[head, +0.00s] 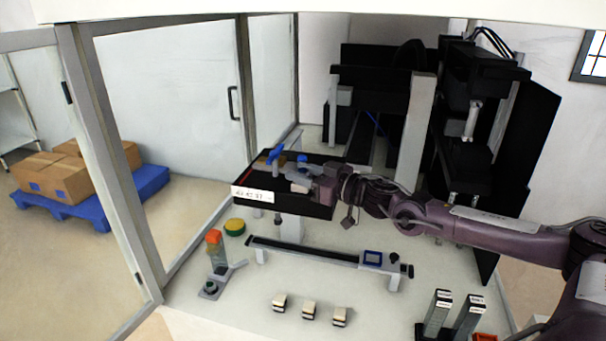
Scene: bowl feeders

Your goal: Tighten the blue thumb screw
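A blue T-shaped handle (275,154) stands upright on the left part of the black tray-like station (318,209). A smaller blue knob (302,159) sits just to its right. I cannot tell for certain which of the two is the blue thumb screw. My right gripper (294,179) reaches in from the right, low over the station, just below the blue knob in the picture. It is too small and too dark to see whether its fingers are open, shut or touching anything. My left gripper is not in view.
A black linear rail (310,250) with a small blue-framed display (372,257) lies in front of the station. Several small pale blocks sit on the bench's front. Dark machinery (480,140) fills the back right.

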